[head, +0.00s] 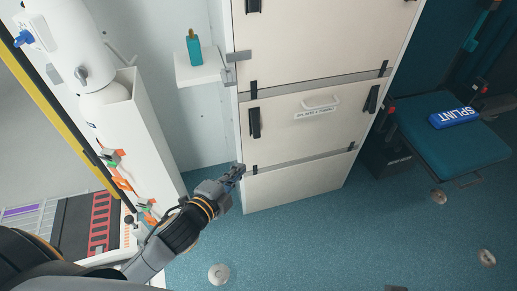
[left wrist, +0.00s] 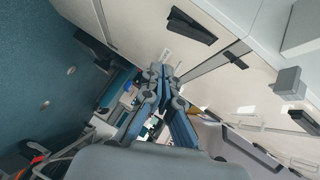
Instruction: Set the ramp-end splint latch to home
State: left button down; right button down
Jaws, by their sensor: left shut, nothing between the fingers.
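The pale cabinet's middle panel (head: 290,122) bears a small label and a white handle (head: 320,103). A black latch (head: 254,122) is on its left side, nearer the ramp, and stands roughly upright along the panel edge. A similar black latch (head: 372,98) is on its right side. In the left wrist view a black latch (left wrist: 190,26) shows above my fingers; I cannot tell for sure which one. My left gripper (head: 238,171) is shut and empty, below the left latch and apart from it, near the cabinet's lower left edge. It also shows in the left wrist view (left wrist: 166,74). My right gripper is not in view.
A white shelf (head: 200,68) with a teal bottle (head: 194,48) juts out left of the cabinet. A white cylinder (head: 75,45) stands farther left. A teal seat (head: 450,138) with a blue SPLINT pack (head: 454,117) is at the right. The blue floor (head: 330,240) before the cabinet is mostly clear.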

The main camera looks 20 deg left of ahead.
aim_at(256, 124)
pick_arm(q)
jog(key=shift+d+r, duration=0.25)
jog(key=shift+r, duration=0.3)
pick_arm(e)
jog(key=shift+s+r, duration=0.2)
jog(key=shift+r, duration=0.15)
